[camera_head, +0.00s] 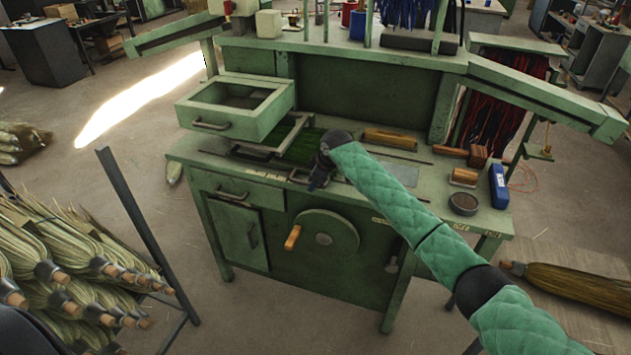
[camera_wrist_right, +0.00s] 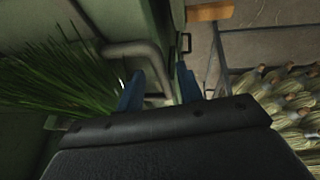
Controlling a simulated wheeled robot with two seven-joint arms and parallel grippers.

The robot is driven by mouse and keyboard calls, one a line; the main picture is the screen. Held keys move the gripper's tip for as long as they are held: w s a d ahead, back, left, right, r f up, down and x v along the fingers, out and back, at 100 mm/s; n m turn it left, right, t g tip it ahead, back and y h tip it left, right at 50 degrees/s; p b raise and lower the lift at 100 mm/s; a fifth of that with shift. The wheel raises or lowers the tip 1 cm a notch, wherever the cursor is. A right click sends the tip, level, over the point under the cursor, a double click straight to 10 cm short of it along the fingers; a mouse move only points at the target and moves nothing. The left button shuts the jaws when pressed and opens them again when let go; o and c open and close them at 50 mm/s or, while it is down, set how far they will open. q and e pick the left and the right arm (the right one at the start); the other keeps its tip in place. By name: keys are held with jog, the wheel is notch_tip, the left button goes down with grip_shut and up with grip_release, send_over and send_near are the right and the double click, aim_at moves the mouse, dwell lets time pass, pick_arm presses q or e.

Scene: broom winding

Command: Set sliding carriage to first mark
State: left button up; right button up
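The green workbench (camera_head: 235,165) stands in the middle of the head view. A green metal frame, probably the sliding carriage (camera_head: 268,148), lies on its top left of my gripper, with dark green bristles (camera_head: 298,148) beside it. My right gripper (camera_head: 318,182) is at the bench's front edge, mostly hidden by its own wrist. In the right wrist view, its blue fingers (camera_wrist_right: 158,92) stand apart, with a bent grey handle (camera_wrist_right: 135,50) reaching down between them. Contact with the handle cannot be told. Green bristles (camera_wrist_right: 50,80) fan out at left. My left gripper is not in view.
An open drawer box (camera_head: 235,108) sits at the bench's back left. A crank wheel (camera_head: 322,238) is on its front. A blue box (camera_head: 498,186) and a round tin (camera_head: 463,204) stand at the right. Broom bundles (camera_head: 70,255) fill a rack at left.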

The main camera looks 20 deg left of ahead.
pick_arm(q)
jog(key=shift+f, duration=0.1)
pick_arm(e)
jog(key=shift+d+r, duration=0.15)
jog(key=shift+r, duration=0.05)
pick_arm(q)
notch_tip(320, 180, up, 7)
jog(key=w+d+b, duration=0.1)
jog(key=b, duration=0.1)
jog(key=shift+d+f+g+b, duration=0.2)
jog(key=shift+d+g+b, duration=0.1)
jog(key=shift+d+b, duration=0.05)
pick_arm(e)
jog(key=v, duration=0.7)
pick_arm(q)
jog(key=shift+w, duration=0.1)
pick_arm(e)
jog(key=shift+r, duration=0.1)
